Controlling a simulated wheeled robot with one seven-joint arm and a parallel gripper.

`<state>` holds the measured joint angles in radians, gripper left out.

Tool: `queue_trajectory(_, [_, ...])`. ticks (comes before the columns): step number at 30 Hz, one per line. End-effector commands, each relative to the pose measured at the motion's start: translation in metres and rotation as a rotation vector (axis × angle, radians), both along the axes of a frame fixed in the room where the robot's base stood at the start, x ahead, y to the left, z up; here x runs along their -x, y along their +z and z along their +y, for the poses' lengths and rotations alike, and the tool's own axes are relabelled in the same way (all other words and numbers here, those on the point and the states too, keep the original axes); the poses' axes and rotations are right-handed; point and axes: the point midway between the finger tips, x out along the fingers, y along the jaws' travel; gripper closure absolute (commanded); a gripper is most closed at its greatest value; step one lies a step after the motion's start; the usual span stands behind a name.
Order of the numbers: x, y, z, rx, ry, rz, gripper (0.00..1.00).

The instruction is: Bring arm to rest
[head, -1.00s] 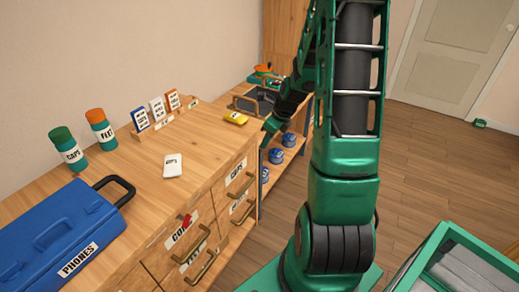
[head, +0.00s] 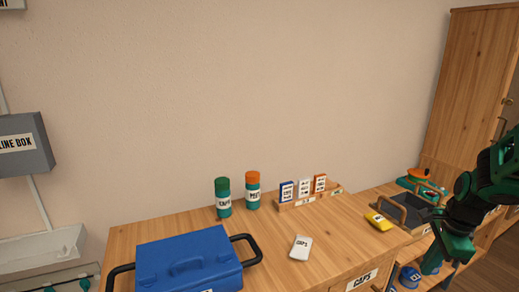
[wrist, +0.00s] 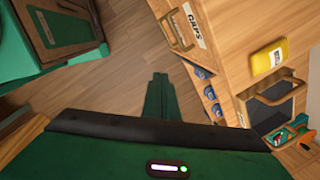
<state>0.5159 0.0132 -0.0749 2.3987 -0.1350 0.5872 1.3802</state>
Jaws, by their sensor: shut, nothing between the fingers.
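My gripper (head: 432,260) hangs at the right of the head view, in front of the wooden counter's right end and the lower shelf. In the wrist view my gripper's green fingers (wrist: 157,97) are together, with nothing between them, above the wooden floor. My arm's upper part is mostly outside the head view.
The counter (head: 330,240) bears a blue case (head: 190,264), two bottles, a card rack (head: 312,201) and a white card (head: 301,247). A yellow item (head: 378,221) and a dark tray (head: 407,210) lie right. Blue cans (head: 410,277) sit below. Open floor (wrist: 120,75) lies under the gripper.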

Motion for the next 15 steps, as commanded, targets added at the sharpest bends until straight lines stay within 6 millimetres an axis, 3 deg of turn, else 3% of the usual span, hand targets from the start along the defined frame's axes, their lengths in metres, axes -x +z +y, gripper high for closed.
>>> queue_trajectory(6, [0.056, 0.037, 0.022, 0.092, 0.436, 0.061, 1.00])
queue_trajectory(15, [0.135, 0.069, 0.051, 0.127, 1.008, 0.120, 1.00])
